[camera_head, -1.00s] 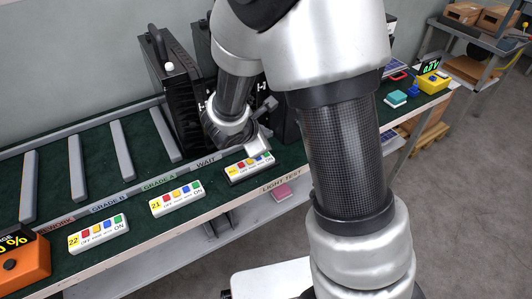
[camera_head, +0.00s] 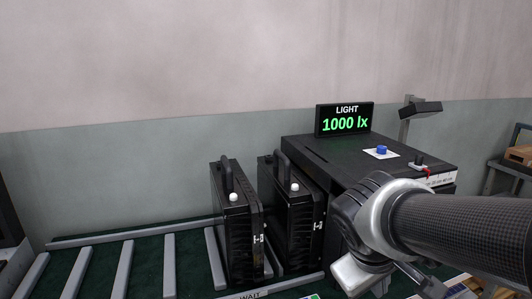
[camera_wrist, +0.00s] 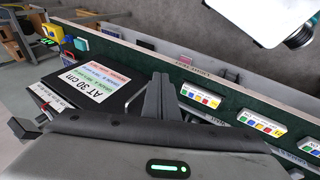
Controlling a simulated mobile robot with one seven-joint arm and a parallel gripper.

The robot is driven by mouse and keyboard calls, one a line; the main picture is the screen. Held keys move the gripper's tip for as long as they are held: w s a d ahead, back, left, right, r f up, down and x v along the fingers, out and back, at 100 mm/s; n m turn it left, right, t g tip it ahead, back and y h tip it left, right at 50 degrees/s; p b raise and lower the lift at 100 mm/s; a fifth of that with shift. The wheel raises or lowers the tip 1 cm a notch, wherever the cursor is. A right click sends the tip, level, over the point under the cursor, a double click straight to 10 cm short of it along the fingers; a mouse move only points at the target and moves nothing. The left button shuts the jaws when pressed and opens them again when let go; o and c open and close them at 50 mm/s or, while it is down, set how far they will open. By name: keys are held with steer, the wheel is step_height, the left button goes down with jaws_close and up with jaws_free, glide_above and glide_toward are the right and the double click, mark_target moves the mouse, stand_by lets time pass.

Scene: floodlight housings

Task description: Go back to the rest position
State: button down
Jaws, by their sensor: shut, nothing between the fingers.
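My gripper (camera_wrist: 160,78) shows in the wrist view with its two dark fingers together and nothing between them. It is above the bench front edge, near the printed card (camera_wrist: 94,82) reading "AT 30 cm". In the head view my arm reaches in from the right, in front of the black test box (camera_head: 330,155). The fingertips cannot be made out there. Two black floodlight housings (camera_head: 229,235) (camera_head: 284,215) stand upright on the green bench, to the left of my arm and apart from it.
A display (camera_head: 345,120) on the test box reads 1000 lx. A blue button (camera_head: 382,150) and a lamp on a post (camera_head: 420,109) are behind my arm. Grey rails (camera_head: 124,268) lie at the left. Button remotes (camera_wrist: 200,95) (camera_wrist: 262,123) line the bench front.

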steer(key=s+a+r+m+t+y, duration=0.1)
steer(key=s+a+r+m+y, duration=0.35)
steer(key=s+a, duration=0.2)
step_height(320, 180, up, 16)
steer(key=p, duration=1.7)
steer(key=shift+d+r, duration=0.15)
